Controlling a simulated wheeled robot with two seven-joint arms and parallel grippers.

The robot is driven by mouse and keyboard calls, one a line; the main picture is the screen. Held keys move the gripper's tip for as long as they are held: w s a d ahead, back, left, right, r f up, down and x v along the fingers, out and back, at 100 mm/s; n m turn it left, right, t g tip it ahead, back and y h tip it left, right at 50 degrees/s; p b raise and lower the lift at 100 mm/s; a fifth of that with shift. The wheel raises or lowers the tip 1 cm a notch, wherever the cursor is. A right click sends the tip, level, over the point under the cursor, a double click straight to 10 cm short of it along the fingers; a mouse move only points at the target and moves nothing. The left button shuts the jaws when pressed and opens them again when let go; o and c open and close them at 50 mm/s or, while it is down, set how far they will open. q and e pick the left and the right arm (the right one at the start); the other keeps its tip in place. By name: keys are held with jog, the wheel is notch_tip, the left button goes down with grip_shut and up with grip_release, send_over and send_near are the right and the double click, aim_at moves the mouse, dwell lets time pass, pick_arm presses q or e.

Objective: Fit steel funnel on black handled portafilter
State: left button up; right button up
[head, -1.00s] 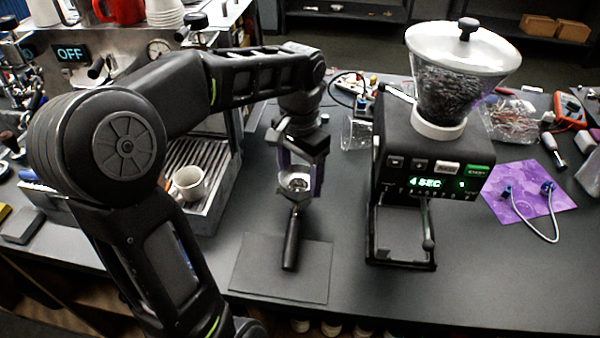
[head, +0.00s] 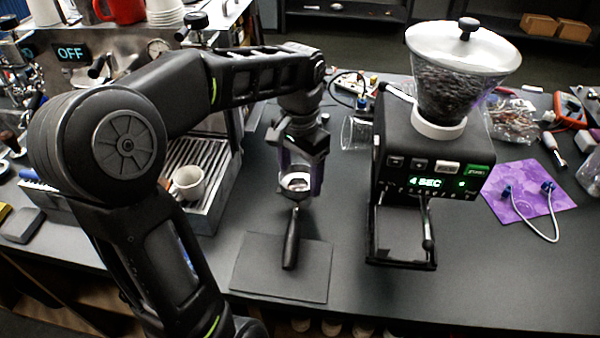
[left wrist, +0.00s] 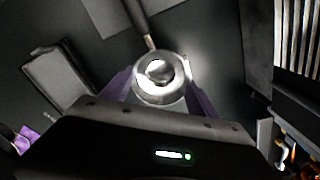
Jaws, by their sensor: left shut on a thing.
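The black-handled portafilter (head: 291,240) lies on the dark mat, its handle pointing to the front of the counter. My left gripper (head: 297,182) reaches down over its head end and is shut on the steel funnel (head: 295,182). In the left wrist view the funnel (left wrist: 159,78) shows as a bright ring between the purple-edged fingers (left wrist: 159,88), with the portafilter handle (left wrist: 138,18) running out beyond it. The ring overlaps the portafilter head, which is mostly hidden; I cannot tell whether the funnel is seated. My right gripper is not in view.
The grinder (head: 430,170) with its bean hopper stands to the right. The espresso machine's drip tray (head: 208,185) with a white cup (head: 188,182) is to the left. The dark mat (head: 265,275) has free room around the handle.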

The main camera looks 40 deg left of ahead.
pick_arm(q)
jog(key=shift+f, duration=0.25)
jog(key=o, duration=1.4)
jog(key=shift+o, duration=0.2)
notch_tip(320, 180, up, 8)
jog(key=p, duration=0.1)
jog(key=shift+f, duration=0.1)
dwell(0.5)
